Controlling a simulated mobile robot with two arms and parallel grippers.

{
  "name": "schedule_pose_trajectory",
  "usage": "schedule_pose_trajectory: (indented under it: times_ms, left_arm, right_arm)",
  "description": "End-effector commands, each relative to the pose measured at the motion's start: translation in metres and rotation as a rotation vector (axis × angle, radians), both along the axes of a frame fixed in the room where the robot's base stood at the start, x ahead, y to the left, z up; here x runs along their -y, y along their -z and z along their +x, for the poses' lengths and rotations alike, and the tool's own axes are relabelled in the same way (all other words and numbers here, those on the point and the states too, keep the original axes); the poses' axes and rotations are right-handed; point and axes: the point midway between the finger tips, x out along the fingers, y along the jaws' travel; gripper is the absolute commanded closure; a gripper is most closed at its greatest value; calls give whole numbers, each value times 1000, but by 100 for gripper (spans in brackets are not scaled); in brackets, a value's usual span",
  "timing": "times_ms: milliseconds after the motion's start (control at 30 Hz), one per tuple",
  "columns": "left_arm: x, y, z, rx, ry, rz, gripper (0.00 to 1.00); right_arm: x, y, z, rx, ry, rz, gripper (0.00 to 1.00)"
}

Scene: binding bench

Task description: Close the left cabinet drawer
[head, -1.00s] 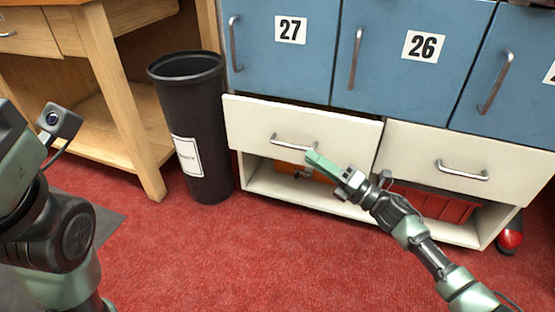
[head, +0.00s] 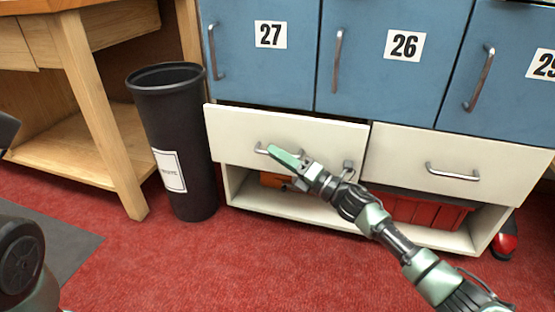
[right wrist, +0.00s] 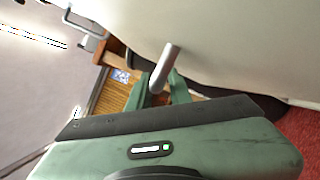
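The left cabinet drawer (head: 235,131) is the white one below door 27. Its front stands a little forward of the cabinet, so it is partly open. My right gripper (head: 277,154) is at the drawer's metal handle (head: 262,149) and hides much of it. In the right wrist view the handle (right wrist: 165,66) reaches in between the green fingers (right wrist: 160,92). I cannot tell whether they are clamped on it. My left gripper is out of view; only parts of my left arm show at the left edge.
A white drawer (head: 450,160) is to the right, with blue doors (head: 270,75) above. A black bin (head: 182,120) stands left of the cabinet, near a wooden bench (head: 90,110). A red crate (head: 425,212) sits on the lower shelf. Red carpet (head: 240,260) in front is clear.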

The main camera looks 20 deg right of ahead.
Motion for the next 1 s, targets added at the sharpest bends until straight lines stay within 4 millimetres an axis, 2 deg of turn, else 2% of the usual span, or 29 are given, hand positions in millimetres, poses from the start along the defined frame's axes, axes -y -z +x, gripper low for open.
schedule_pose_trajectory:
  times_ms: [300, 367, 400, 1000]
  left_arm:
    - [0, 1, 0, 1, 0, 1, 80]
    - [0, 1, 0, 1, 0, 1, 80]
    - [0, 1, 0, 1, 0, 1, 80]
    - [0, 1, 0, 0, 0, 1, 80]
  right_arm:
    - [-2, -1, 3, -1, 0, 0, 80]
    - [-2, -1, 2, -1, 0, 1, 97]
    - [-2, -1, 2, -1, 0, 1, 100]
    - [-2, -1, 2, -1, 1, 0, 100]
